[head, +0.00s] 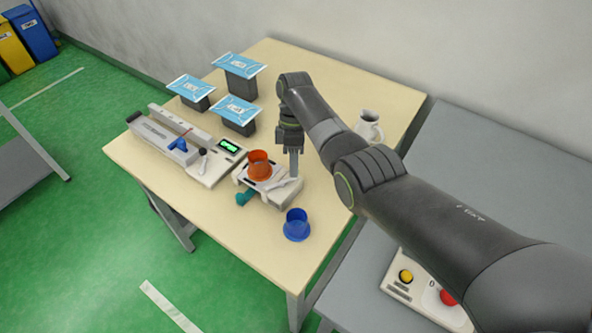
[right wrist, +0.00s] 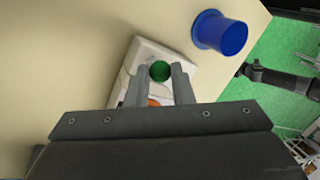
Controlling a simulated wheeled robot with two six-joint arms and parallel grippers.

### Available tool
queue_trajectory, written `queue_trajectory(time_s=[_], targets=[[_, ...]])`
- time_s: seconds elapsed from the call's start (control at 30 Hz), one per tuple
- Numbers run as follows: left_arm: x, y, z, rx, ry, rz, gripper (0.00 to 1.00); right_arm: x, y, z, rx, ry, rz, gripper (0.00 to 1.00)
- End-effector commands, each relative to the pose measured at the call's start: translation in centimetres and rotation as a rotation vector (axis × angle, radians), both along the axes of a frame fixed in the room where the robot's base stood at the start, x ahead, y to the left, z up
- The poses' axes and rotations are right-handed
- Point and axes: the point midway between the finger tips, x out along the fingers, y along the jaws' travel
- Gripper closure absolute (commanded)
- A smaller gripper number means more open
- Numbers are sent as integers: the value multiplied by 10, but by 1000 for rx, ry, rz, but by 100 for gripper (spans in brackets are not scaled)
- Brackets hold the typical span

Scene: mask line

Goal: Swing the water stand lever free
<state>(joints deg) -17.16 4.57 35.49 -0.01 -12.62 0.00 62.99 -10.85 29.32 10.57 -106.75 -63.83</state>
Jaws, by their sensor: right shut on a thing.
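The water stand (head: 268,190) is a small white block near the front edge of the beige table. An orange cup (head: 258,168) stands on it, and a teal part (head: 243,197) sticks out at its front left. My right gripper (head: 293,175) points down at the stand's right side. In the right wrist view its fingers (right wrist: 160,75) are shut around a green round knob (right wrist: 160,71), which seems to be the lever's end. The lever's arm is mostly hidden by the fingers. The orange cup shows only as a sliver (right wrist: 153,102) behind them. My left gripper is not seen.
A blue cup (head: 297,226) stands just in front of the stand. A grey-white machine (head: 190,148) with a green display lies to the left. Several blue-topped packs stand behind, and a white jug (head: 369,127) stands at the right behind my arm.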

Motion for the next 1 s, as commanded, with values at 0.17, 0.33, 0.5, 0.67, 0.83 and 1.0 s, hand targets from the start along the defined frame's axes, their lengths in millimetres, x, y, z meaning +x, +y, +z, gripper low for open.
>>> queue_trajectory(time_s=[0.17,0.33,0.5,0.67,0.83,1.0], targets=[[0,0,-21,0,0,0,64,6,5,-3,0,-4,164,100],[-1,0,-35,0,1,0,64,9,9,-3,0,-3,300,100],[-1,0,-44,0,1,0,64,11,12,-1,-1,-4,408,100],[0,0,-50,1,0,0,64,12,15,-1,1,-4,477,100],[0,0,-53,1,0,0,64,13,16,0,1,-3,519,100],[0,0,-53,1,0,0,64,13,16,1,1,-3,534,100]])
